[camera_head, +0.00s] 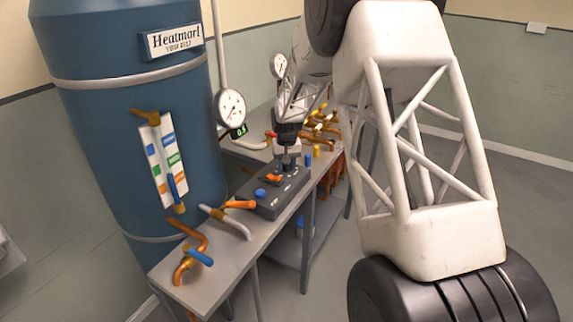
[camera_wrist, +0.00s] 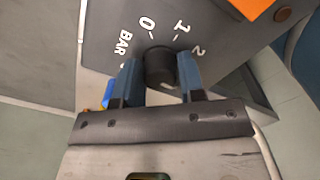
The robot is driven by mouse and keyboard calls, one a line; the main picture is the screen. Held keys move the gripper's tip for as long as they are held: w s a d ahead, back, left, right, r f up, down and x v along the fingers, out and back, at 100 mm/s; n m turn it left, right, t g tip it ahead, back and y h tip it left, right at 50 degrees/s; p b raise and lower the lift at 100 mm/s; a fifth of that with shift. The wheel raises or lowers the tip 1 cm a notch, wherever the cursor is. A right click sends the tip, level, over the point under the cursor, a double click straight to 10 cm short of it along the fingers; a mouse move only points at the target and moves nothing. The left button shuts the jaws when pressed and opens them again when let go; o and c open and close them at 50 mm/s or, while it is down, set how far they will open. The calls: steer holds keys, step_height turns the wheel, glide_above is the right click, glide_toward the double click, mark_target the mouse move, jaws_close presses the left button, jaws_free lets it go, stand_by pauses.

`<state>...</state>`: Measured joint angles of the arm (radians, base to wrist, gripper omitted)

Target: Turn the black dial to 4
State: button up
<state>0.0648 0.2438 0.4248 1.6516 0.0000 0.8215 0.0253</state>
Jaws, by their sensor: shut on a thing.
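The black dial (camera_wrist: 160,66) sits on the dark panel (camera_wrist: 105,35) in the wrist view, between the two blue fingers of my gripper (camera_wrist: 160,73). The fingers are shut on its sides. White marks "BAR", 0, 1 and 2 show around the dial; the 4 is not visible, and I cannot make out a pointer on the dial. In the head view my gripper (camera_head: 286,163) reaches down onto the dark control box (camera_head: 268,207) on the bench, and the dial is hidden there or too small to tell.
The box also carries a blue knob (camera_head: 260,193) and an orange switch (camera_head: 274,178). A round gauge (camera_head: 231,107) with a small green display (camera_head: 239,131) stands behind. A blue tank (camera_head: 130,110) is at left. Pipes and valves (camera_head: 195,255) crowd the bench (camera_head: 225,270).

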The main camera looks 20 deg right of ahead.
steer(key=m, duration=0.3)
steer(key=shift+m, duration=2.4)
steer(key=o, duration=0.9)
steer(key=shift+r, duration=0.1)
steer(key=shift+r, duration=3.85)
